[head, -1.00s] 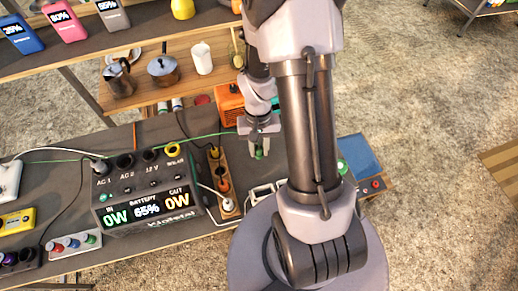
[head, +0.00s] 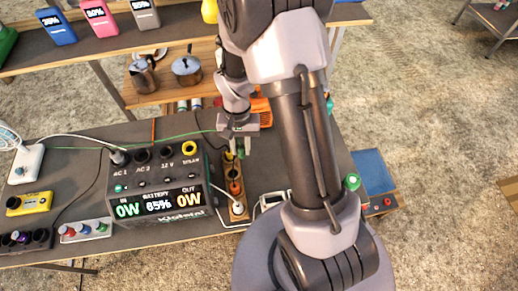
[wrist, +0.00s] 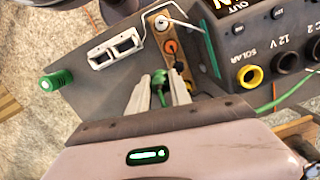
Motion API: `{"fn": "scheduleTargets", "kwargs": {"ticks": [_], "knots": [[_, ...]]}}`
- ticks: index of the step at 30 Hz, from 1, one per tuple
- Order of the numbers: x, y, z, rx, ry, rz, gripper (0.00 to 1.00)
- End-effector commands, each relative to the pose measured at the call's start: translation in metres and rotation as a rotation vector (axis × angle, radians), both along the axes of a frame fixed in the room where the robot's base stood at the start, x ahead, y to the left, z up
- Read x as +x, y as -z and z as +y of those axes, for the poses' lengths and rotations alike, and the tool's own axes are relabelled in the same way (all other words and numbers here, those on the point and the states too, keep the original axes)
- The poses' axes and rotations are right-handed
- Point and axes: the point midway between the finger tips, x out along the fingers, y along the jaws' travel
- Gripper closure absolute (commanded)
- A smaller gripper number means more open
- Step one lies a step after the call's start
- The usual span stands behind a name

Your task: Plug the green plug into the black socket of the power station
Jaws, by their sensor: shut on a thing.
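The power station (head: 150,208) is a dark box with a lit display reading 0W, 65%, 0W. Its top row has black sockets and a yellow-ringed SOLAR socket (head: 190,148). The AC 1 socket holds a plug on a white cable; AC 2 (head: 142,155) and 12 V (head: 166,152) look empty. In the wrist view, SOLAR (wrist: 250,76) and 12 V (wrist: 288,61) lie right of my gripper. My gripper (head: 238,149) is shut on the green plug (wrist: 158,78), near the far end of the wooden plug holder, right of the station. Their exact height is unclear.
The wooden holder (head: 237,209) carries orange and white plugs. A green cable (head: 70,148) runs leftward behind the station. An orange box (head: 262,106) stands behind my gripper. A green cylinder (wrist: 55,81) and a white frame (wrist: 116,46) lie left in the wrist view.

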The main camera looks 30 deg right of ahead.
Motion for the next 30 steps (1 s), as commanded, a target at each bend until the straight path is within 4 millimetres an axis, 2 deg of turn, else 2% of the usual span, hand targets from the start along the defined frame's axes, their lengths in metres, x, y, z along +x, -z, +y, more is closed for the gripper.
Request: {"fn": "scheduleTargets", "kwargs": {"ticks": [30], "knots": [[0.123, 0.0, 0.159, 0.002, -0.002, 0.0, 1.0]]}}
